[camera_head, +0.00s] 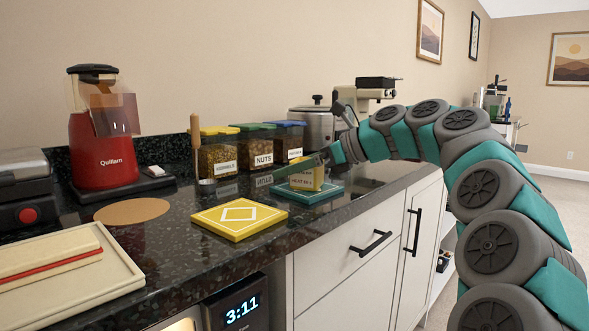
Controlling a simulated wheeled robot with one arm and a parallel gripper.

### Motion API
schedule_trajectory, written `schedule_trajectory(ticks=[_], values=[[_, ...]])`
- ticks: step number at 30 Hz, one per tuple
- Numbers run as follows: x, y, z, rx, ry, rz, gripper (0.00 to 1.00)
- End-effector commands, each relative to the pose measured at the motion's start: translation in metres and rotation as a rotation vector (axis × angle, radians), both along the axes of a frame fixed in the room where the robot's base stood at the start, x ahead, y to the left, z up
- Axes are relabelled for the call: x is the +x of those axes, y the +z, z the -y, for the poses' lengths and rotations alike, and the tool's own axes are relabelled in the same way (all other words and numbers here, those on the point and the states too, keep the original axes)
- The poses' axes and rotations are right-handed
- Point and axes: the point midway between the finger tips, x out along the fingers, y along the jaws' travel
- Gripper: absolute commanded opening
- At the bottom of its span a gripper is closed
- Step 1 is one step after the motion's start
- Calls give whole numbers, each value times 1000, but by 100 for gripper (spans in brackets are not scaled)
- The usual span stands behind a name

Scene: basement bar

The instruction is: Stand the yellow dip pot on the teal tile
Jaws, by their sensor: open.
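The teal tile (281,192) lies flat on the dark speckled counter, right of a yellow tile. The yellow dip pot (301,184), small and with a white label, looks upright over the teal tile. Its base appears to rest on the tile, though the contact is too small to be sure. My gripper (296,168) reaches in from the right, level with the pot's upper part. Its jaws are open around or beside the pot; I cannot tell which. A finger crosses in front of the pot and hides part of it.
The yellow tile (237,231) with a white diamond lies to the left. A ladle (196,150), lidded jars (257,150) and a steel pot (315,125) stand behind. A red grinder (100,150), cork mat (132,211) and cream tray (80,290) are further left.

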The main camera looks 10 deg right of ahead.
Motion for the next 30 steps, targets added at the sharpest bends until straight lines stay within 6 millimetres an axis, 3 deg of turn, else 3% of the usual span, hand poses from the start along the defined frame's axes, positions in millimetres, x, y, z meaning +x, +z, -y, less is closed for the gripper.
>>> schedule_trajectory(ticks=[15,21,30], values=[[-48,39,77,2,-6,4,100],[-58,46,91,1,-2,2,100],[-60,46,93,0,-2,1,100]])
